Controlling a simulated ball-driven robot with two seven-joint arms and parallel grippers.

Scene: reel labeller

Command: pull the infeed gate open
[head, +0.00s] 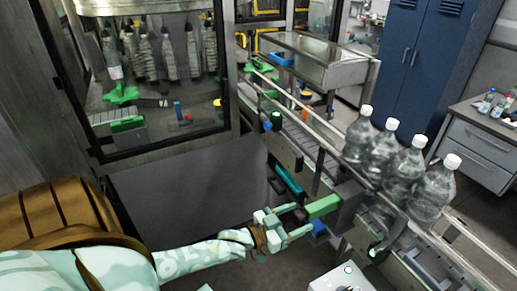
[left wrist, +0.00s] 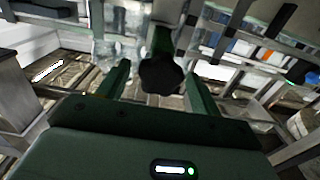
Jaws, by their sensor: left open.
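The infeed gate appears as a green bar (head: 323,206) by a dark block beside the conveyor in the head view. In the left wrist view a dark lobed knob (left wrist: 162,75) sits at the near end of a green arm (left wrist: 160,40). My left gripper (head: 300,220) is at the near end of the green bar. Its fingers are open, and in the left wrist view (left wrist: 158,85) the knob shows between them, with gaps at both sides. Whether the knob is fully between the fingertips in depth is unclear. My right gripper is not in view.
Several clear bottles with white caps (head: 404,165) stand on the conveyor, right of the gate. Conveyor rails (head: 300,125) run diagonally behind it. A glazed machine cabinet (head: 165,85) stands at the left. A white box (head: 345,280) is low in front.

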